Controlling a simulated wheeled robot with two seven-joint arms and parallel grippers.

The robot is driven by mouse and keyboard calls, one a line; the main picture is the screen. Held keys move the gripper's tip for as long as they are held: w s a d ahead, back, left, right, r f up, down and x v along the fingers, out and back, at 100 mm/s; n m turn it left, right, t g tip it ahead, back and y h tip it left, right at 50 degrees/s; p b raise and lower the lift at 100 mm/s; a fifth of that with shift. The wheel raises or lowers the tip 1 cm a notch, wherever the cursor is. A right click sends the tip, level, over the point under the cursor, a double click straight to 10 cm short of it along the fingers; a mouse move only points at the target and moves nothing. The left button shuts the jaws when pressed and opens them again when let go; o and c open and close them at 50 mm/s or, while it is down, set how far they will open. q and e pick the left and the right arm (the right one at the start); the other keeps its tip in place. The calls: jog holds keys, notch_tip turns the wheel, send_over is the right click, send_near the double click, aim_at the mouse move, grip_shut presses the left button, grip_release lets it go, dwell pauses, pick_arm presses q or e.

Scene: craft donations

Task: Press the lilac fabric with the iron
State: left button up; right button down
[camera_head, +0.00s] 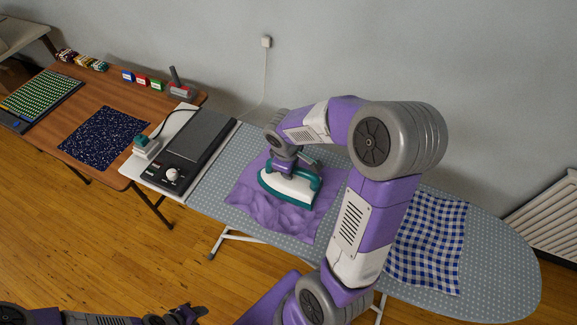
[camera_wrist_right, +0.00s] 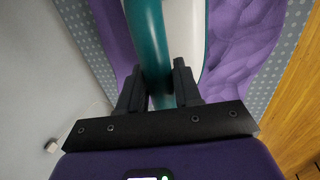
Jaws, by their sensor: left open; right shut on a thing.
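The lilac fabric (camera_head: 258,206) lies wrinkled on the ironing board. It also shows in the right wrist view (camera_wrist_right: 245,50). The teal and white iron (camera_head: 287,189) is over the fabric, its soleplate down; I cannot tell whether it touches the cloth. My right gripper (camera_wrist_right: 160,90) is shut on the iron's teal handle (camera_wrist_right: 148,40). In the head view my right arm hides part of the board and perhaps part of the fabric's right side. My left gripper (camera_head: 197,311) is open and empty, low at the bottom edge, away from the board.
The grey dotted ironing board (camera_head: 500,270) carries a blue checked cloth (camera_head: 428,245) at right. A black device with a grey plate (camera_head: 190,145) stands at its left end. A brown table (camera_head: 95,95) holds a dark speckled cloth (camera_head: 103,137) and small boxes. A radiator (camera_head: 552,215) is far right.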

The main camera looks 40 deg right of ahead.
aim_at(310, 174)
jog(key=shift+s+d, duration=0.4)
jog(key=shift+s, duration=0.55)
jog(key=shift+s+d, duration=0.35)
jog(key=shift+s, duration=0.6)
jog(key=shift+s+d, duration=0.4)
jog(key=shift+s, duration=0.55)
jog(key=s+d+p, duration=0.1)
jog(key=s+d, duration=0.2)
jog(key=s, duration=0.4)
jog(key=shift+s, duration=0.4)
jog(key=shift+d, duration=0.1)
jog(key=shift+w+r+p, duration=0.1)
jog(key=shift+r+p, duration=1.05)
jog(key=shift+r, duration=0.15)
